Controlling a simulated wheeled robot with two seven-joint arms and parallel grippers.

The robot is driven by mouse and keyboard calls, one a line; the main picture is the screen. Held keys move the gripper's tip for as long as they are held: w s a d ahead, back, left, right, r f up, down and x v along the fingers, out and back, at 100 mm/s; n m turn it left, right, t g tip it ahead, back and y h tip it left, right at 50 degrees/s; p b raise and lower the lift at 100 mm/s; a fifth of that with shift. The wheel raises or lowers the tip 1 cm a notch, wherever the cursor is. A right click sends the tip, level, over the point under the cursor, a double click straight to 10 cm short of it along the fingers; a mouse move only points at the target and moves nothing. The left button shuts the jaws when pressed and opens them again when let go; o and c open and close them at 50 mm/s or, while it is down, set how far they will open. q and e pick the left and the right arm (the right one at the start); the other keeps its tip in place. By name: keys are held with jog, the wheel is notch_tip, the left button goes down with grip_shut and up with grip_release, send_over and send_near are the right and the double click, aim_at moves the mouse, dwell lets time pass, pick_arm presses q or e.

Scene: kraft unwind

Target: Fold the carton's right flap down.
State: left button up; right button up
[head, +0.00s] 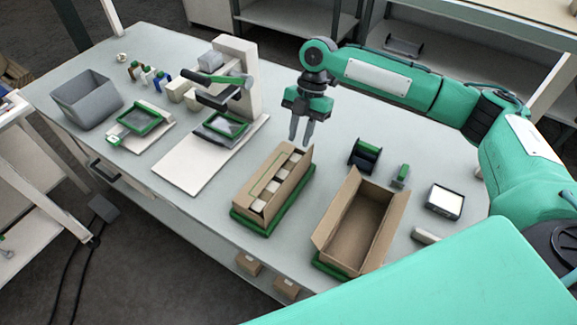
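A brown carton (290,193) with pale items inside stands on a green base (240,217) in the middle of the table. Its top is open along the strip where the items show. A cardboard panel, seemingly its right flap (305,161), stands up along its right side. My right gripper (301,141) points down just beyond the far end of this carton. Its two fingers look slightly apart with nothing between them. Whether a fingertip touches the carton cannot be told. My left gripper is not in view.
A second, empty open carton (357,232) stands to the right on its own green base. A dark holder (364,154) and a small device (444,201) lie beyond it. A press-like stand (238,60), grey bin (87,98) and small screens are left. Table between is clear.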

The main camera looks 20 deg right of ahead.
aim_at(291, 173)
jog(key=p+x, duration=0.3)
jog(key=x, duration=0.6)
jog(key=shift+s+f, duration=0.15)
jog(key=shift+f, duration=0.1)
jog(key=shift+s+a+f, duration=0.15)
jog(key=shift+a+f, duration=0.05)
jog(key=shift+f, duration=0.45)
grip_shut()
